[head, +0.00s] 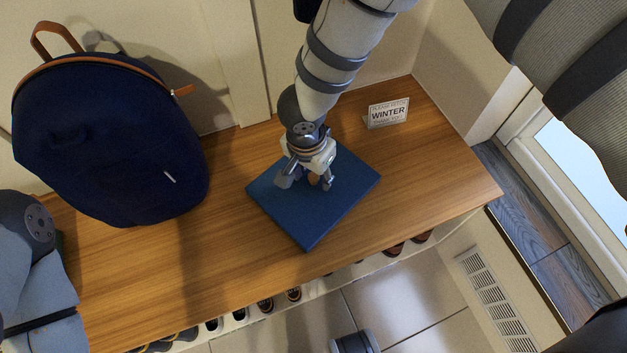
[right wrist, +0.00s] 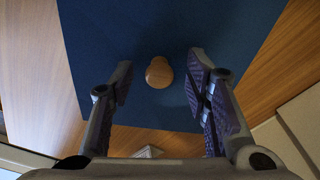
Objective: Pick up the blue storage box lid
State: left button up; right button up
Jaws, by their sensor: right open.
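The blue storage box lid (head: 318,228) is a flat square lying on the wooden bench top. A round wooden knob (right wrist: 158,72) stands up from it in the right wrist view, where the blue surface (right wrist: 150,25) fills much of the upper frame. My right gripper (head: 308,183) is over the lid, pointing down. In the right wrist view its two fingers are spread, one on each side of the knob, with a gap on both sides. The gripper hides part of the lid in the head view. My left gripper is not in view.
A dark blue backpack (head: 110,140) stands on the bench (head: 405,185) to the left, against the wall. A small WINTER sign (head: 387,113) stands behind and right of the lid. Shoes (head: 265,304) show below the bench's front edge. Bare wood surrounds the lid.

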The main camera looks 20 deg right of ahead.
grip_shut()
